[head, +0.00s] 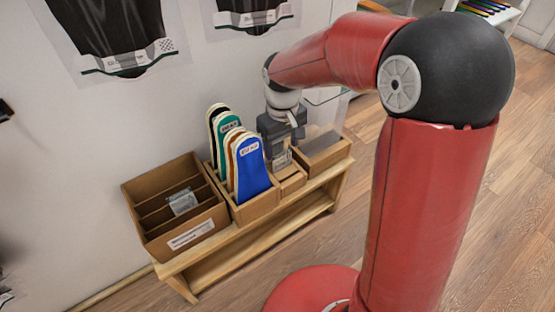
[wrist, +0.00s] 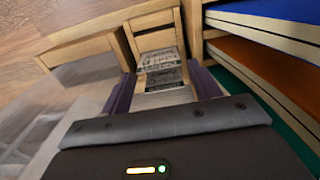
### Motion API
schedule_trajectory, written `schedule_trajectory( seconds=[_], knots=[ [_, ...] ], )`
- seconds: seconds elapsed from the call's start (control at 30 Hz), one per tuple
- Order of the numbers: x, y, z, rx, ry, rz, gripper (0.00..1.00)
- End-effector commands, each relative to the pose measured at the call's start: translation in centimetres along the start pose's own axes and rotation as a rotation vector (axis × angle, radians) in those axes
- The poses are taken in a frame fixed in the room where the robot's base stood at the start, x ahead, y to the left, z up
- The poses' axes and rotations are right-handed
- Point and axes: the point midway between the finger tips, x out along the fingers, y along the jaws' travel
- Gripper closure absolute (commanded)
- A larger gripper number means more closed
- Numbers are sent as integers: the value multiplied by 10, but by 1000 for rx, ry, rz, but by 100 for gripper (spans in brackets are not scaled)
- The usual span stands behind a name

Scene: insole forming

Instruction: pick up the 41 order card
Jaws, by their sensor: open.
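Small printed order cards (wrist: 158,62) stand in a narrow wooden box (wrist: 150,28). Their print is too small and blurred to tell which one is the 41 card. In the head view a card (head: 282,160) shows at the narrow box (head: 292,183), below my gripper (head: 281,146). In the wrist view my gripper (wrist: 162,80) is open, its two purple fingers on either side of the cards. The fingers point down toward the box. I cannot tell whether they touch a card.
A box of upright insoles (head: 250,178), blue, brown, green and black, stands close to the left of my gripper. Further left is a divided box (head: 180,237) with a card or packet (head: 183,203) inside. Another box (head: 323,158) is on the right. All stand on a wooden bench (head: 230,245) against the wall.

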Motion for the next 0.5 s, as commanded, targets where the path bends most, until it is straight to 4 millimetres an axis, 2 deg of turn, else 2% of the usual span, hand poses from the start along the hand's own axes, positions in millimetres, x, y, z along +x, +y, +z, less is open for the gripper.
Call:
schedule_trajectory(
  seconds=[0.33, 0.5],
  knots=[
    [50, 2, -2, 1, -3, -1, 38],
    [64, 2, -2, 0, 0, 0, 38]
  ],
)
